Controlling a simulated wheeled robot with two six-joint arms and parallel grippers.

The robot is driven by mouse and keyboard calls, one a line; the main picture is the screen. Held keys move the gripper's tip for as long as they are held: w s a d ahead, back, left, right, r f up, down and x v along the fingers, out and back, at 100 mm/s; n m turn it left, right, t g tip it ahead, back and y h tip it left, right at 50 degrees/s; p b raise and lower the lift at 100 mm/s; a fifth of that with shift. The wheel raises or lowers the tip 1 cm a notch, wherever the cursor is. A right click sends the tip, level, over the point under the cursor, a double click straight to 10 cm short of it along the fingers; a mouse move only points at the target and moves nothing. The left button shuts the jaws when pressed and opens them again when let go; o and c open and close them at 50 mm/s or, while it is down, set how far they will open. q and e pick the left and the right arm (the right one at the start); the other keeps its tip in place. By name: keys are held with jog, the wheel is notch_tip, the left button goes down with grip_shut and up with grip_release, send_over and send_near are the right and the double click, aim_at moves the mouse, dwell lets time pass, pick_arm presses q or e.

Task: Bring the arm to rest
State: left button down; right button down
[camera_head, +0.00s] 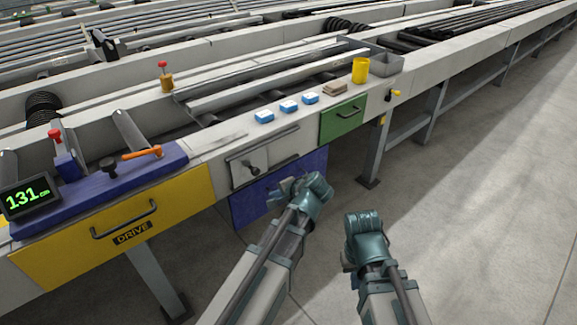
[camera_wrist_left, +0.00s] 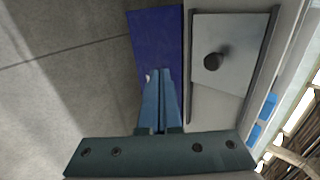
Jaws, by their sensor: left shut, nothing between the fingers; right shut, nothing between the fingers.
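My left gripper (camera_head: 284,186) is in front of the blue panel below the table's edge, at the end of my left arm. In the left wrist view its two blue fingers (camera_wrist_left: 160,75) are together with nothing between them. The blue panel (camera_wrist_left: 153,30) lies beyond the fingertips there. My right gripper (camera_head: 350,254) is lower and to the right, over the floor and clear of the table. It is shut and empty, and its fingers are mostly hidden by the wrist.
A grey hatch with a dark knob (camera_head: 253,167) is just above my left gripper. A green drawer (camera_head: 343,118), blue-and-white blocks (camera_head: 289,106), a yellow cup (camera_head: 360,70) and a yellow DRIVE drawer (camera_head: 120,225) line the table. A table leg (camera_head: 378,150) stands behind. Floor (camera_head: 480,210) at right is free.

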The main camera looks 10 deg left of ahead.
pick_arm(q)
jog(key=s+d+r+n+g+h+p, duration=0.1)
jog(key=s+d+r+g+h+p, duration=0.2)
jog(key=s+d+r+p, duration=0.4)
jog(key=s+d+r+n+g+h+p, duration=0.2)
jog(key=s+d+r+p, duration=0.5)
jog(key=p, duration=1.1)
jog(key=s+r+h, duration=0.1)
jog(key=s+r, duration=0.3)
jog(key=shift+s+d+g, duration=0.2)
jog(key=shift+d+g, duration=0.15)
jog(key=shift+g, duration=0.05)
jog(key=shift+r, duration=0.1)
